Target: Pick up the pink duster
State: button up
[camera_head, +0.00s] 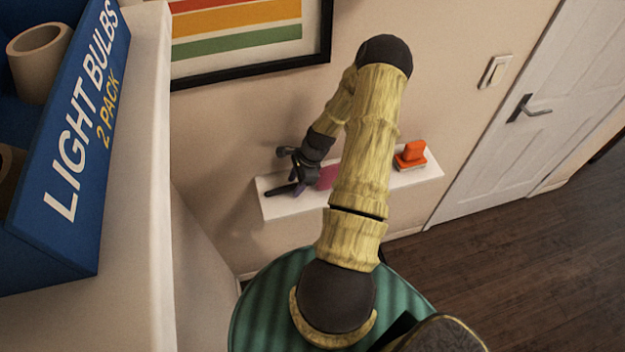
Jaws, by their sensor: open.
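A pink object (327,177), which may be the pink duster, sits on the white wall shelf (285,206). My arm hides its right side, so its full shape cannot be made out. My gripper (290,171) is over the left part of the shelf, just left of the pink object. Its dark fingers are spread apart and it is open. I cannot tell whether a finger touches the pink object. A small purple patch shows by the lower finger; what it belongs to is unclear.
An orange-red object (411,154) with a pale base stands at the shelf's right end. A blue light bulb box (75,150) is close at left on a white unit (150,110). A framed striped picture (245,35) hangs above. Wooden floor (500,275) is clear at right, before a white door (550,110).

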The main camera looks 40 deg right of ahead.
dwell(0.3)
grip_shut()
notch_tip(320, 180, up, 10)
jog(key=b, duration=0.3)
jog(key=shift+b, duration=0.35)
dwell(0.8)
